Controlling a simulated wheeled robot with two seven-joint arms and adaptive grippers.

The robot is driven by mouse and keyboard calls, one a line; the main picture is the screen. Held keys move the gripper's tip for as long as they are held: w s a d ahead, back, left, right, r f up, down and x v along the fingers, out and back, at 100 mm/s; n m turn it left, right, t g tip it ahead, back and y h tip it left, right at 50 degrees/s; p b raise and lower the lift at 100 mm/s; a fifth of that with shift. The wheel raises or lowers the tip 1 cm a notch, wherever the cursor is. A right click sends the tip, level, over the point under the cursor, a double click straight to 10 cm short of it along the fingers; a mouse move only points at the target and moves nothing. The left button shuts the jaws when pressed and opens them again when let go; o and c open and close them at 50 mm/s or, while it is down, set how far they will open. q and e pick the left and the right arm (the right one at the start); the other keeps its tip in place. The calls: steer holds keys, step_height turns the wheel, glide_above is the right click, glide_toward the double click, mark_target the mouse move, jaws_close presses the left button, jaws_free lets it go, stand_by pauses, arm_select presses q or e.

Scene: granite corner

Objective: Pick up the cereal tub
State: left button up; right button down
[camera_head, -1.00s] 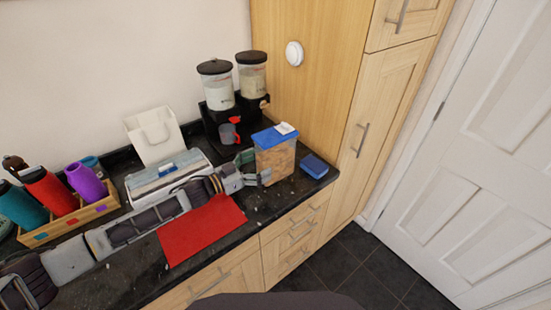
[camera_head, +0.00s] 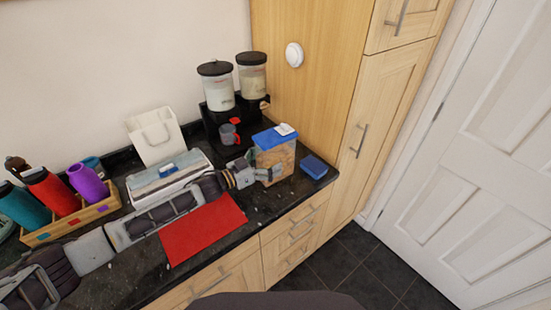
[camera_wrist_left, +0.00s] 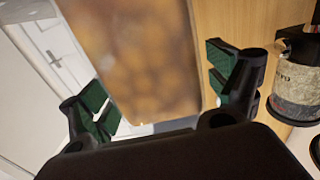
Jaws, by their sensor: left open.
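The cereal tub (camera_head: 276,155) is a clear box with brown contents and a blue lid with a white cap. It stands upright on the dark counter, in front of the wooden cabinet side. My left gripper (camera_head: 264,174) reaches it from the left, low on its body. In the left wrist view the tub (camera_wrist_left: 145,60) fills the space between the two open, green-padded fingers of the left gripper (camera_wrist_left: 160,92). A gap shows on the finger at left; I cannot tell whether the right one touches. My right gripper is not in view.
A blue box (camera_head: 314,167) lies just right of the tub. A black twin dispenser (camera_head: 233,100) with a grey mug (camera_head: 228,134) stands behind. A red mat (camera_head: 201,229) lies in front of my arm. A wooden bottle crate (camera_head: 72,222) is at left.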

mark_target(278, 132)
arm_select(q)
steer(key=shift+x, duration=0.75)
steer(key=c, duration=1.4)
steer(key=shift+o, duration=0.2)
steer(key=shift+r, duration=0.15)
steer(key=shift+r, duration=4.95)
